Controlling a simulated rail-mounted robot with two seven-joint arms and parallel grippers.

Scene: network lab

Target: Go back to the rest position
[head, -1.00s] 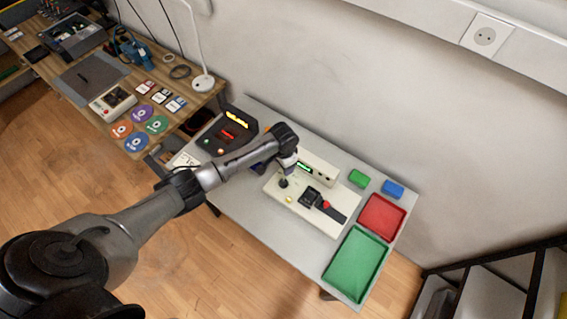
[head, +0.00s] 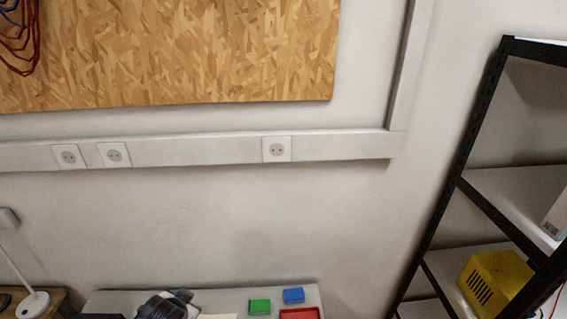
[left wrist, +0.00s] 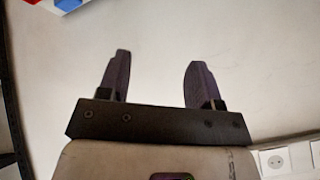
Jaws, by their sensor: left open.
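My left gripper (left wrist: 157,64) shows in the left wrist view with its two dark fingers spread apart and nothing between them. In the head view, part of my left arm shows at the bottom edge, over the grey table (head: 220,297); its fingers cannot be made out there. My right gripper is in neither view.
A green block (head: 260,306), a blue block (head: 293,295) and the edge of a red tray (head: 300,314) are on the table. A white lamp (head: 33,303) stands at left. A black-framed shelf (head: 462,183) with a yellow box (head: 495,284) stands at right.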

